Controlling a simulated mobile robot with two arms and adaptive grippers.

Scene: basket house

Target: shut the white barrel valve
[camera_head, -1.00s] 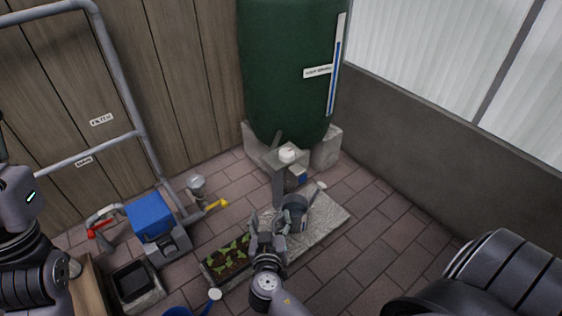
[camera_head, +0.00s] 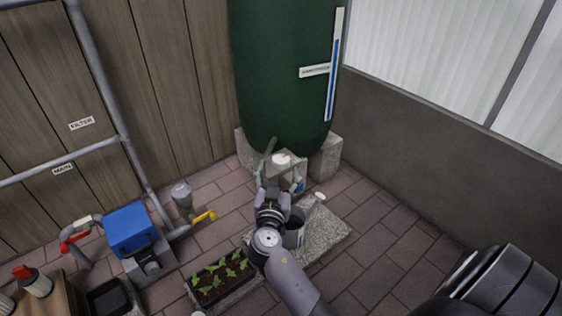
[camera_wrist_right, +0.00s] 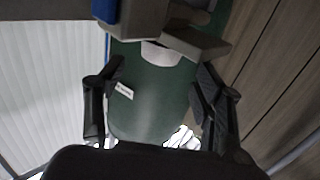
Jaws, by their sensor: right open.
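The white barrel valve (camera_head: 281,159) appears as a small white piece low on the front of the green barrel (camera_head: 283,75). My right gripper (camera_head: 272,187) is just in front of and below it in the head view, seemingly apart from it. In the right wrist view the gripper (camera_wrist_right: 160,95) has its two fingers spread with nothing held between them. The barrel (camera_wrist_right: 150,100) fills the space behind them, and a white piece (camera_wrist_right: 160,54) shows beyond the fingers, under a grey block. I cannot tell if it is the valve. My left gripper is out of view.
A grey watering can (camera_head: 294,236) stands on a stone slab (camera_head: 325,228) beside my right forearm. A planter with seedlings (camera_head: 220,280) is left of it. A yellow-handled tap (camera_head: 203,218), a blue box (camera_head: 131,230) and a red handle (camera_head: 75,242) are further left.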

